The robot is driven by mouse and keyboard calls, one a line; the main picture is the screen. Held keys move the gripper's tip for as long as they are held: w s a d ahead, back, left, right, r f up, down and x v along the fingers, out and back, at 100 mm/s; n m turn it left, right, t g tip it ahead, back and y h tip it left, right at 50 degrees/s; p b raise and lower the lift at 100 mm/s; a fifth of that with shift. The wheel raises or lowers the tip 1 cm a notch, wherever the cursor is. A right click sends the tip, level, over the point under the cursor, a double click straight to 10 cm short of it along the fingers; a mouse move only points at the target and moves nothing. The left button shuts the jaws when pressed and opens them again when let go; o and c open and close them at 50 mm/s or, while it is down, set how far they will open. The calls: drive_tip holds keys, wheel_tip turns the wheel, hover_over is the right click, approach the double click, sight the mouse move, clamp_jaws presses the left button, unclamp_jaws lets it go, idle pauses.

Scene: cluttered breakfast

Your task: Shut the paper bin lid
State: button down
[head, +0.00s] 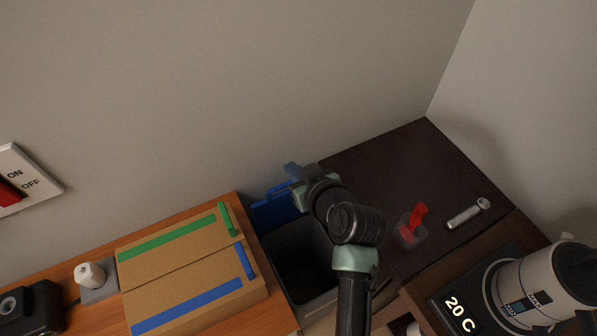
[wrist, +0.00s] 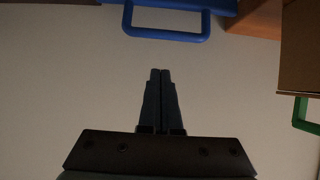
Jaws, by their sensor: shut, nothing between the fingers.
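The paper bin (head: 303,300) is a dark grey bin standing in the gap between the wooden counter and the dark surface. Its blue lid (head: 272,209) is open, raised at the back by the wall. In the wrist view the lid (wrist: 180,4) shows at the top edge with its blue loop handle (wrist: 168,36). My gripper (head: 291,169) is at the back of the bin, near the wall and beside the raised lid. In the wrist view my gripper (wrist: 160,72) is shut and empty, with its fingertips a little apart from the handle. My arm hides part of the bin.
Two cardboard boxes, one with a green handle (head: 228,219) and one with a blue strip (head: 188,307), sit left of the bin. A red-handled object (head: 417,216) and a metal cylinder (head: 466,214) lie on the dark surface to the right. A kettle (head: 530,285) stands front right.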

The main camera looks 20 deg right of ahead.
drive_tip(key=x, duration=0.5)
drive_tip(key=shift+w+f, duration=0.15)
drive_tip(key=shift+f, duration=0.1)
drive_tip(key=s, duration=0.1)
drive_tip(key=s+f, duration=0.1)
drive_tip(key=s, duration=0.1)
drive_tip(key=shift+s, duration=0.2)
drive_tip(key=shift+d, duration=0.1)
drive_tip(key=shift+f, duration=0.15)
